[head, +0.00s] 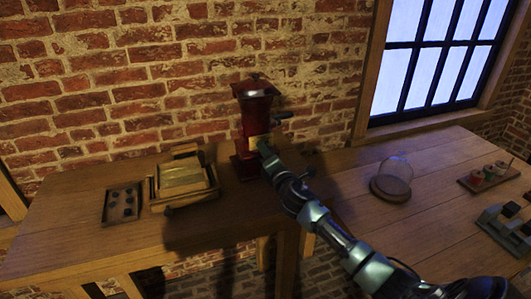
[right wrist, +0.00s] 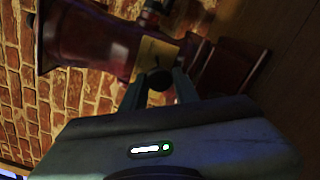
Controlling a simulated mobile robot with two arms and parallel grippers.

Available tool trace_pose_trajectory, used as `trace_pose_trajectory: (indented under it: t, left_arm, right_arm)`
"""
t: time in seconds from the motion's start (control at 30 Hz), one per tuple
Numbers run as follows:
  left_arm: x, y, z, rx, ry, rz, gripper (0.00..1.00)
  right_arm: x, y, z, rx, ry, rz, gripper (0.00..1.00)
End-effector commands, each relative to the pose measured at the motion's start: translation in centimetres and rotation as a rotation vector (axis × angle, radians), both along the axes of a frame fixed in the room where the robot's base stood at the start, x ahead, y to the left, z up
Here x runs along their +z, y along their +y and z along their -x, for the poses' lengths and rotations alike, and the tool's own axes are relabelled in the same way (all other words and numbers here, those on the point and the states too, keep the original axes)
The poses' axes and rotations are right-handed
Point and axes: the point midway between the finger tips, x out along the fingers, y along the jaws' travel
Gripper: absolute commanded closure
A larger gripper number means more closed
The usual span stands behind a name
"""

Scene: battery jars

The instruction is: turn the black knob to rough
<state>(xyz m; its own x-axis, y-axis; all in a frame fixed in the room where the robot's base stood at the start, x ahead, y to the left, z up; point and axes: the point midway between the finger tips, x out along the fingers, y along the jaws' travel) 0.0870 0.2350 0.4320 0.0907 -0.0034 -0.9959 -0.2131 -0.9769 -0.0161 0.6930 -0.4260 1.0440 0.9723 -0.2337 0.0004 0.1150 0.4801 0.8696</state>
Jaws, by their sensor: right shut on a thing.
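A dark red grinder-like machine (head: 252,112) stands upright near the brick wall in the head view, with a dark crank or handle on its right side. In the right wrist view its red body (right wrist: 95,40) lies sideways, with a pale yellow plate (right wrist: 155,50) on it. The black knob (right wrist: 156,80) sits by this plate, between the fingers of my right gripper (right wrist: 159,84), which is shut on it. In the head view my right gripper (head: 262,146) reaches the machine's front and hides the knob. Any markings on the plate are too small to read. My left gripper is not in view.
On the wooden table (head: 70,235), a dark tray (head: 108,215) with several round pieces and a wooden box with a yellowish top (head: 183,180) stand left of the machine. A glass dome (head: 396,168), a small tray (head: 470,184) and a grey device (head: 503,228) stand to the right.

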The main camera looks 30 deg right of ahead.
Motion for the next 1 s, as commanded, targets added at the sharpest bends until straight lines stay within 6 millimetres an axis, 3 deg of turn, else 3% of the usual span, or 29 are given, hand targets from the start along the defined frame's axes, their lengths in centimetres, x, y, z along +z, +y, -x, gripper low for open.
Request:
trace_pose_trajectory:
  t: [0.4, 0.43, 0.5, 0.83, 1.0]
  left_arm:
    - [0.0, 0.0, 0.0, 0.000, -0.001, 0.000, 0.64]
    - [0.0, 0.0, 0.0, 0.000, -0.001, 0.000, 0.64]
    - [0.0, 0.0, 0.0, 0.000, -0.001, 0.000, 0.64]
    - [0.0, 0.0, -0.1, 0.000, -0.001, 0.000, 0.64]
    - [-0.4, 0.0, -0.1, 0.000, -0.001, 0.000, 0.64]
  right_arm:
    - [-0.1, 0.0, 0.0, 0.000, -0.001, -0.011, 1.00]
    - [-0.1, 0.0, 0.0, 0.000, -0.001, -0.011, 0.62]
    - [-0.1, 0.0, 0.0, 0.000, -0.001, -0.011, 0.49]
    - [-0.1, 0.0, 0.2, 0.000, -0.001, -0.008, 0.49]
    - [-0.3, 0.5, 2.1, 0.001, 0.000, -0.007, 0.49]
